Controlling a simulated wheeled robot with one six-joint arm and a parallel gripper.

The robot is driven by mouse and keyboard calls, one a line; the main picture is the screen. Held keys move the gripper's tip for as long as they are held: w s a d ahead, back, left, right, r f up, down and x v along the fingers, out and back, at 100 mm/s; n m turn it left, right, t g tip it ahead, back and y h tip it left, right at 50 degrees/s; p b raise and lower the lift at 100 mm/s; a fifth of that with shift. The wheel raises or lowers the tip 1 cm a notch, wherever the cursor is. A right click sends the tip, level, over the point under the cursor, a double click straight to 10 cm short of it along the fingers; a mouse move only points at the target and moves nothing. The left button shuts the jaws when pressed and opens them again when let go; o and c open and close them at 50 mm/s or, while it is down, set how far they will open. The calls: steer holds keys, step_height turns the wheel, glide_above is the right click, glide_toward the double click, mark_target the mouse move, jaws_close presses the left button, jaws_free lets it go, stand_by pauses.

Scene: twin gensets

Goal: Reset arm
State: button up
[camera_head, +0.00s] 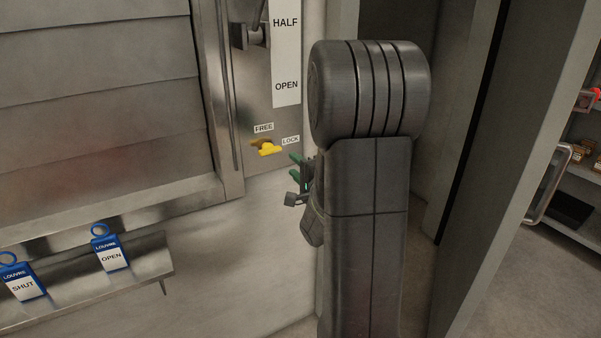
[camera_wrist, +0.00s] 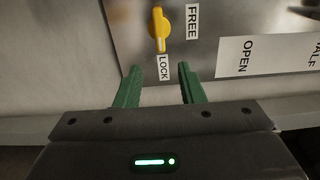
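My gripper (camera_wrist: 160,84) has green fingers that stand apart with nothing between them in the wrist view. In the head view my gripper (camera_head: 297,171) shows only in part, since my dark arm link hides much of it. A yellow catch (camera_head: 267,148) sits on the metal panel just left of the fingers, by the FREE and LOCK labels. It also shows in the wrist view (camera_wrist: 158,28), just beyond the fingertips and apart from them, with its narrow end near the LOCK label.
A scale marked HALF and OPEN (camera_head: 286,50) stands above the catch. A metal ledge (camera_head: 150,265) at lower left holds blue tags marked SHUT (camera_head: 23,287) and OPEN (camera_head: 111,256). A slatted louvre (camera_head: 95,90) fills the upper left. Shelves (camera_head: 575,190) stand at far right.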

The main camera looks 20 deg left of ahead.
mark_target(278, 151)
steer(key=shift+v, duration=1.1)
steer(key=shift+a, duration=0.1)
steer(key=p+x, duration=0.1)
steer(key=x, duration=1.2)
steer(key=shift+w+a, duration=0.25)
steer(key=shift+w, duration=0.1)
steer(key=shift+s+d, duration=0.1)
steer(key=shift+d, duration=0.05)
